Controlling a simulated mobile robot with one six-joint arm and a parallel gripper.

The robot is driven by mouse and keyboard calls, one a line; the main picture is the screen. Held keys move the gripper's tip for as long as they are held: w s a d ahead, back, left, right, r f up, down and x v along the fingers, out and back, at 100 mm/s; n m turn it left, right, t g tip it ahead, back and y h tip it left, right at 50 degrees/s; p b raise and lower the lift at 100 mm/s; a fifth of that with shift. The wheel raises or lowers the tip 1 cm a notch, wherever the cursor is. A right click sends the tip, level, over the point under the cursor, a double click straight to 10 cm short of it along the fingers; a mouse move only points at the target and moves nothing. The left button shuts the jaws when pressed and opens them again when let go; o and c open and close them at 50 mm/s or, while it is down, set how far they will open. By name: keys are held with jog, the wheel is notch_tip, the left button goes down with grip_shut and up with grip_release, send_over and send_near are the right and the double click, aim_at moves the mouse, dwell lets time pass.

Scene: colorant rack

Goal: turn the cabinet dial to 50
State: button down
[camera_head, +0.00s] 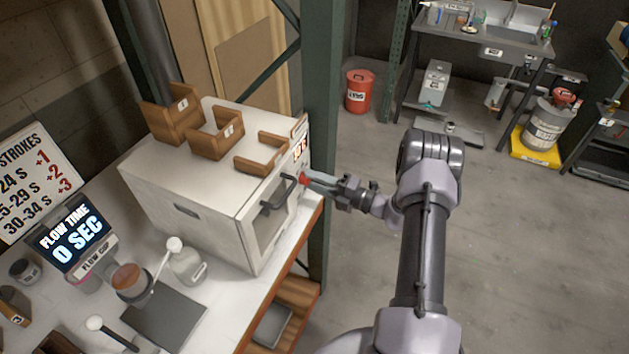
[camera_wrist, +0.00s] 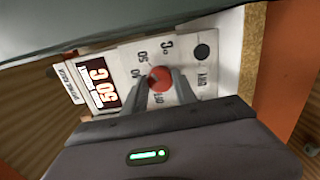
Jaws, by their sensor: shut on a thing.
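The white cabinet (camera_head: 190,185) stands on the bench in the head view, its front with a handle facing right. Its dial is a red knob (camera_wrist: 159,78) on a white panel (camera_wrist: 130,58) printed with numbers, seen tilted in the wrist view. My gripper (camera_wrist: 160,88) is shut on the red knob, one finger on each side. In the head view my gripper (camera_head: 308,180) reaches the cabinet front from the right. A red-digit display (camera_wrist: 98,83) beside the dial seems to read 50 °C. The dial's exact pointer position is hard to tell.
Several wooden holders (camera_head: 215,135) stand on the cabinet top. A black round button (camera_wrist: 202,51) is near the dial. The floor at right is open.

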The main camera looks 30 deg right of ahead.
jog(key=c, duration=1)
grip_release()
jog(key=p+v, duration=0.1)
jog(key=v, duration=1.6)
jog(key=shift+s+d, duration=0.2)
